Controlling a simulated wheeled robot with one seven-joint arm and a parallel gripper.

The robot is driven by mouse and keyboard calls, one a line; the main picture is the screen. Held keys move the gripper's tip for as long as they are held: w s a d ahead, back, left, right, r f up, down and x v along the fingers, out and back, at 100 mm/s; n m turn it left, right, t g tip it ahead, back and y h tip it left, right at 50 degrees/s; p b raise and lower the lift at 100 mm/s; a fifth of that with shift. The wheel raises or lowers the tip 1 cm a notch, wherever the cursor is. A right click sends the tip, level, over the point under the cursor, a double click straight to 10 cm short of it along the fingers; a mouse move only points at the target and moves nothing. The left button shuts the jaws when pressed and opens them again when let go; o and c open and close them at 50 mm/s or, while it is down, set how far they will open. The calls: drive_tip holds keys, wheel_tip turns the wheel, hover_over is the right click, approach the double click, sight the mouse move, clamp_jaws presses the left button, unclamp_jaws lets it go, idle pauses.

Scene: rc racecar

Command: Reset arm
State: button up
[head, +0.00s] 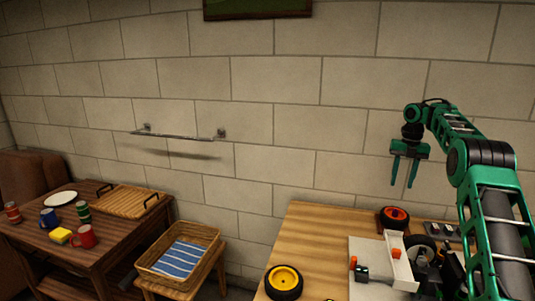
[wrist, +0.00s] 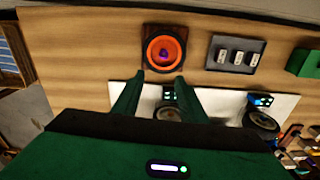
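My gripper (head: 404,171) is at the end of the raised green arm, at the right of the head view, above the wooden workbench (head: 318,238). Its two green fingers point down, stand apart and have nothing between them. In the wrist view the open fingers (wrist: 158,92) show above the bench, near a wheel with an orange rim (wrist: 164,49). That wheel rests on a dark red base and also shows in the head view (head: 396,216). My gripper touches nothing.
A white board (head: 367,250) with car parts lies on the bench. A yellow-rimmed wheel (head: 284,282) is at the front left. A dark tray (wrist: 235,54) holds small parts. At left stand a basket (head: 208,238) and a dark table (head: 112,235) with mugs. Air around my gripper is clear.

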drive_tip(key=s+a+r+m, duration=0.3)
drive_tip(key=s+r+m, duration=0.3)
drive_tip(key=s+m, duration=0.5)
drive_tip(key=s+a+r+m, duration=0.3)
drive_tip(key=s+r+m, duration=0.2)
drive_tip(key=s+m, duration=0.6)
drive_tip(key=s+a+f+m, duration=0.1)
drive_tip(key=s+f+m, duration=0.2)
drive_tip(key=s, duration=0.9)
drive_tip(key=s+a+f+m, duration=0.1)
drive_tip(key=s+f+m, duration=0.3)
drive_tip(key=s+m, duration=0.4)
drive_tip(key=s+a+f+m, duration=0.2)
drive_tip(key=s+m, duration=0.3)
drive_tip(key=s, duration=1.1)
drive_tip(key=shift+s+f, duration=0.2)
drive_tip(key=shift+f, duration=0.65)
drive_tip(key=shift+a, duration=0.1)
